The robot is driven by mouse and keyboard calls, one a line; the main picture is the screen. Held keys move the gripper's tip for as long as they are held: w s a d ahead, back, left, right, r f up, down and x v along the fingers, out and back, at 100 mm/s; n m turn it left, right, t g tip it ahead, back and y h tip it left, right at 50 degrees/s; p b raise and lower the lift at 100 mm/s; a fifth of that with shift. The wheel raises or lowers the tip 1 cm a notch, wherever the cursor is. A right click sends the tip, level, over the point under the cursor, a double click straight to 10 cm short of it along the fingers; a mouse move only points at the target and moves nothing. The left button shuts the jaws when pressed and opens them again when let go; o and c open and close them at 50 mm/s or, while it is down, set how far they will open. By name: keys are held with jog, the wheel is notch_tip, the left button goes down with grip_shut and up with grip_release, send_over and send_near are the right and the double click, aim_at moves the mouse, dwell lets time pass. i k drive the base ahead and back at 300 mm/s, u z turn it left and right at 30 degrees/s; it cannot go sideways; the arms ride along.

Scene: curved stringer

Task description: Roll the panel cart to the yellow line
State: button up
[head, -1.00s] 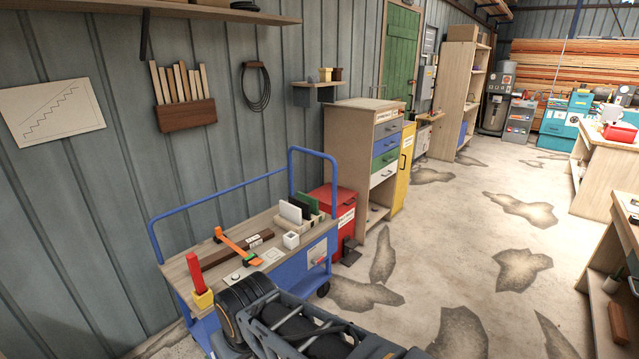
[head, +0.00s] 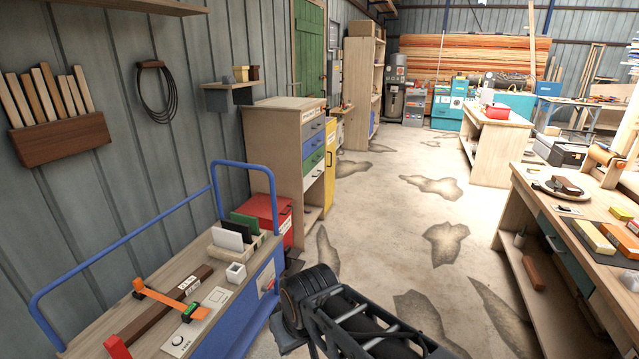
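A blue wheeled cart (head: 236,318) with a wooden top and blue tube rails stands along the wall at the lower left. It is the only cart I can make out, and I cannot tell whether it is the panel cart. On its top are a dark wooden bar, an orange clamp (head: 160,298), a slotted holder with upright cards (head: 233,238) and a small white cup. Its left end is cut off by the frame. No yellow line shows on the floor. Part of my dark arm shows at the bottom middle, just right of the cart; my gripper is out of view.
A red cabinet (head: 267,216) and a drawer cabinet (head: 283,160) stand beyond the cart. A workbench (head: 522,200) with blocks and tools stands at the right. The concrete floor (head: 380,240) between them is open, with dark patches.

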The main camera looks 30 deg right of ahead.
aim_at(240, 310)
jog(key=z, duration=0.3)
jog(key=i, duration=1.5)
jog(key=u, duration=0.7)
